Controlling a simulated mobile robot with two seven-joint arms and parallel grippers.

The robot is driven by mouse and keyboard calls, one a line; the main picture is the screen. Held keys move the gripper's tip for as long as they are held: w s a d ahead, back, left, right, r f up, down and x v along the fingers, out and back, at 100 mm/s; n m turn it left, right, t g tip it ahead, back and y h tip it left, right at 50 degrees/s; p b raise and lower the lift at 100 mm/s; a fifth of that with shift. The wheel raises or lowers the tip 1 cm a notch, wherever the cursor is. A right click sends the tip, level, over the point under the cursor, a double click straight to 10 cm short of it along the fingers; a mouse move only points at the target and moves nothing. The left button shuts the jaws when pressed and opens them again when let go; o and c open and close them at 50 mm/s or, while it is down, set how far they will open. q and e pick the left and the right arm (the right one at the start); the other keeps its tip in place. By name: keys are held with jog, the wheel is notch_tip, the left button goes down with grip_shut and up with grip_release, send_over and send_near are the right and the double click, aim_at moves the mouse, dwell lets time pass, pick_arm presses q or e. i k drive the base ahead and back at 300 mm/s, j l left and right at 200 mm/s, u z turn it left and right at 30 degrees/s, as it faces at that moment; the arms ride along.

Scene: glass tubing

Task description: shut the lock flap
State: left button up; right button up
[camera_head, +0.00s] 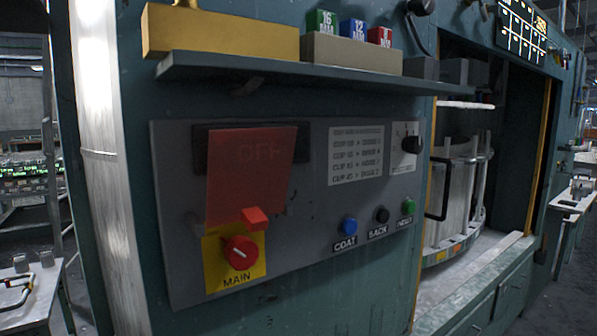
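The lock flap (247,175) is a red plate on the grey control panel (325,240), at the left of the head view. Its upper part lies in front of a dark window (302,145), and faint letters reading OFF show on or through it. A small red tab (255,218) sticks out at its lower edge. Below it, the red MAIN knob (240,253) on a yellow plate (215,265) is in plain sight, not covered by the flap. I cannot tell how far the flap stands off the panel. Neither of my grippers is in view.
A shelf (290,72) juts out above the panel, with a yellow block (215,32) and coloured blocks on it. Blue (349,225), black (382,215) and green (408,207) buttons sit at the panel's lower right. An open machine bay (470,180) lies at right.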

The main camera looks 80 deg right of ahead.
aim_at(250, 168)
jog(key=i+z, duration=0.1)
jog(key=z, duration=0.35)
jog(key=i+z, duration=0.15)
jog(key=z, duration=0.3)
jog(key=i+j+z, duration=0.1)
jog(key=z, duration=0.3)
jog(key=i+j+z, duration=0.1)
jog(key=z, duration=0.35)
jog(key=j+z, duration=0.15)
jog(key=z, duration=0.3)
jog(key=i+j+z, duration=0.1)
jog(key=z, duration=0.35)
jog(key=j+z, duration=0.2)
jog(key=z, duration=0.2)
jog(key=j+z, duration=0.2)
jog(key=z, duration=0.25)
